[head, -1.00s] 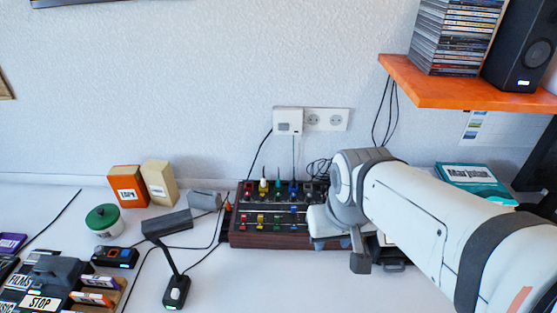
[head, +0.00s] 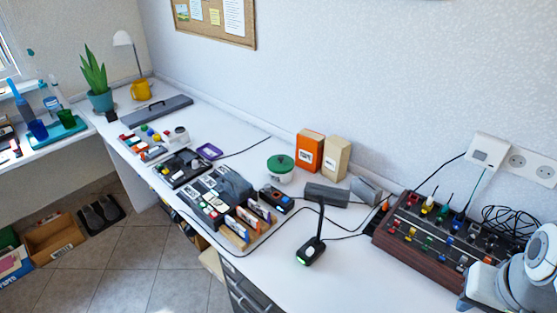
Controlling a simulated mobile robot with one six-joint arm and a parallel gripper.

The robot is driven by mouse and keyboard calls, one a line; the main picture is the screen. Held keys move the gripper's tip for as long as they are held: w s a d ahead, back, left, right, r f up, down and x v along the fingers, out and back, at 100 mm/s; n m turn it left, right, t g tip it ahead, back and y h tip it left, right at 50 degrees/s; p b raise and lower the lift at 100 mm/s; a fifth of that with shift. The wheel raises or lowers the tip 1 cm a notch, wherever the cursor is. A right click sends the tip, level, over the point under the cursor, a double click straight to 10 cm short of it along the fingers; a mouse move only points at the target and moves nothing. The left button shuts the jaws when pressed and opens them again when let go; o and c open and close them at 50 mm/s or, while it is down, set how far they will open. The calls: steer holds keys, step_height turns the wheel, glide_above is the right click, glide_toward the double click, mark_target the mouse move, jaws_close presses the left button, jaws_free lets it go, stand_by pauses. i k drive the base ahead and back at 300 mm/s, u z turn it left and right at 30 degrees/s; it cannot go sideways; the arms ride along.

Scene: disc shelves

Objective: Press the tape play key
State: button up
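A dark device with large white labelled keys (head: 203,197) lies on the desk left of centre. In this view I cannot read its labels or tell which key is play. A smaller black device (head: 181,167) lies just behind it to the left. My gripper (head: 474,301) is at the lower right edge, in front of the wooden mixer and far to the right of both devices. Its fingers are mostly cut off or too small to make out, so its opening does not show.
A microphone (head: 309,252) stands between the keyed device and the mixer (head: 425,241). Cassettes in a rack (head: 235,233), a green-lidded jar (head: 280,168) and orange (head: 309,150) and beige boxes (head: 335,158) are nearby.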

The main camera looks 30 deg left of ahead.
mark_target(203, 205)
steer(key=u, duration=0.35)
steer(key=k, duration=1.15)
steer(key=u, duration=0.6)
steer(key=i, duration=1.15)
steer(key=u, duration=0.65)
